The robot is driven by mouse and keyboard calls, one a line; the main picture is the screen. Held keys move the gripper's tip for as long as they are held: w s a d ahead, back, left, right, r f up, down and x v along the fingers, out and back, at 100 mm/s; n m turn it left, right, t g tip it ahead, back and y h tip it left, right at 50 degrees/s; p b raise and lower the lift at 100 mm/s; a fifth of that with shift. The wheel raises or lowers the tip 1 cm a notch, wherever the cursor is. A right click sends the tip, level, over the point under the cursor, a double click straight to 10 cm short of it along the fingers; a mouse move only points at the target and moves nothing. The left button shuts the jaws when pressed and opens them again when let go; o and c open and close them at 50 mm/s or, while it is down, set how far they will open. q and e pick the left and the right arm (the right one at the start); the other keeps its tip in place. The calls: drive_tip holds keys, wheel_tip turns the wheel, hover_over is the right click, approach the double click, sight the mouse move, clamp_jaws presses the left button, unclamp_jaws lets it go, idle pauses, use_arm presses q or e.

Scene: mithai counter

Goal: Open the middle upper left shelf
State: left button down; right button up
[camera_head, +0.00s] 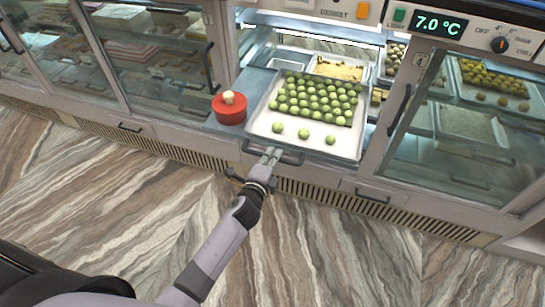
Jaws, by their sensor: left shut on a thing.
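My left gripper (269,157) reaches up from the bottom of the head view. It is shut on a dark bar handle (292,160) at the front of the counter's middle section, just below the sweets tray. The middle section (238,146) has no glass door across its front here. I cannot tell whether the part behind the held handle is pulled out at all. My right gripper is not in view.
A metal tray (262,122) of green round sweets sits at the middle opening, with a red lidded tub (229,112) left of it. Glass doors with dark handles (400,110) flank it. The patterned floor (110,190) in front is clear.

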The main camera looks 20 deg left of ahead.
use_arm(q)
drive_tip(key=shift+s, duration=0.15)
drive_tip(key=c, duration=1.6)
unclamp_jaws()
drive_tip(key=v, duration=1.1)
drive_tip(key=shift+s, duration=0.35)
